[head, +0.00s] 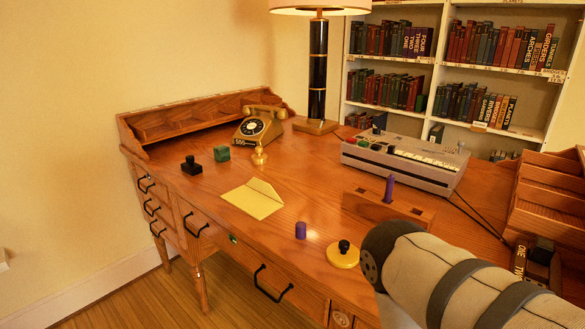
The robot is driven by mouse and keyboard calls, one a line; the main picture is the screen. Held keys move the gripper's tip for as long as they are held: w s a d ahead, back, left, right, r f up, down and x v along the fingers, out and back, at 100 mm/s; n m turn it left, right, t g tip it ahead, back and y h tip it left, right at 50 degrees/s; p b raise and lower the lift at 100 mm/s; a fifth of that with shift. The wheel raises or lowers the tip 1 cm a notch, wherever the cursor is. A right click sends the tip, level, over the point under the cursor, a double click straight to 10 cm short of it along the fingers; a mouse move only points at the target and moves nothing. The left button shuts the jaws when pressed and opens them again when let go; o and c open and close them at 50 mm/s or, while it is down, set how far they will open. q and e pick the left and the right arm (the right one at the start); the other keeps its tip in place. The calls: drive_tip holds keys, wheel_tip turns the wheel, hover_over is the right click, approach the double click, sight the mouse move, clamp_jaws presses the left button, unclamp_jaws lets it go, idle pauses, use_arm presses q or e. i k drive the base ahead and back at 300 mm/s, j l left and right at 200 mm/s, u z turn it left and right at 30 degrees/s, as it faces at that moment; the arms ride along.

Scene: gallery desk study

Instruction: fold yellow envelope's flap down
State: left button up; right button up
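The yellow envelope (248,204) lies on the desk near the front edge, left of the middle. Its flap, on the far right side of the envelope, looks raised from the body; its exact angle is hard to tell. Neither gripper is in view. A beige and dark grey link of my own arm reaches in at the lower right, well to the right of the envelope and apart from it.
On the wooden desk (300,180) stand a black stamp (192,166), green cube (221,153), small brass object (259,157), telephone (258,126), purple cylinder (300,230), yellow disc with black knob (343,257) and grey machine (400,160). The desk around the envelope is clear.

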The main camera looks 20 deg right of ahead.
sight(261, 185)
drive_tip(key=i+j+z, duration=0.85)
drive_tip(key=j+z, duration=0.3)
drive_tip(key=i+j+z, duration=0.15)
drive_tip(key=j+z, duration=0.15)
drive_tip(key=j, duration=0.2)
drive_tip(key=i+j+z, duration=0.1)
drive_tip(key=j+z, duration=0.15)
drive_tip(key=j, duration=0.2)
drive_tip(key=j+z, duration=0.3)
drive_tip(key=j, duration=0.15)
